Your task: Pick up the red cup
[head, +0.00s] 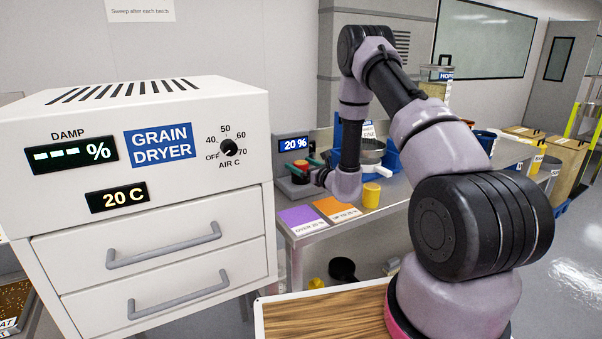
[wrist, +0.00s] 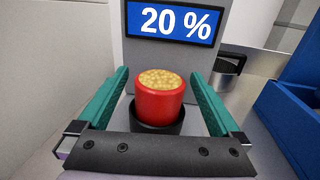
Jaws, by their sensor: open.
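The red cup (wrist: 160,101) stands upright in the wrist view, filled with yellow grain. Its base sits in or on a dark round holder (wrist: 157,125) in front of the display. My gripper (wrist: 161,88) is open, with one green finger on each side of the cup and a gap visible on both sides. In the head view the cup (head: 299,177) is small, at the far left of the bench, with my gripper (head: 304,170) around it.
A display (wrist: 175,22) reading 20 % stands right behind the cup. A blue bin (wrist: 292,115) is to the right. A yellow cup (head: 371,195) and purple (head: 300,219) and orange (head: 336,208) mats are on the bench. The grain dryer (head: 140,190) stands left.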

